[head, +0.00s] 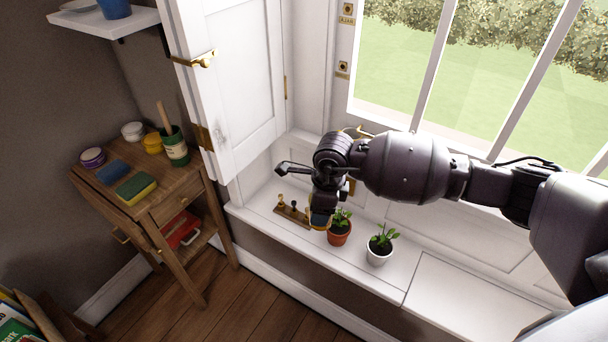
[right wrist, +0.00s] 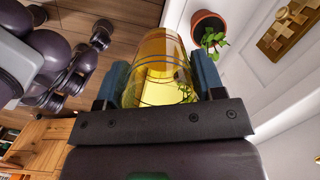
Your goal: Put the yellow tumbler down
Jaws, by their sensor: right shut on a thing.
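The yellow tumbler (right wrist: 155,62) is see-through amber with thin dark rings. In the right wrist view it sits between the two blue finger pads of my right gripper (right wrist: 160,85), which is shut on it. In the head view my right gripper (head: 320,217) is over the white window seat (head: 262,196), just left of a terracotta pot. The tumbler is mostly hidden there behind the gripper, so I cannot tell whether its base touches the seat. My left gripper is in neither view.
A plant in a terracotta pot (head: 340,234) stands close beside the gripper, with a white potted plant (head: 379,250) to its right. A brass-fitted wooden piece (head: 291,214) lies to the left. The seat's right end (head: 460,295) is clear. A wooden cart (head: 150,205) stands left.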

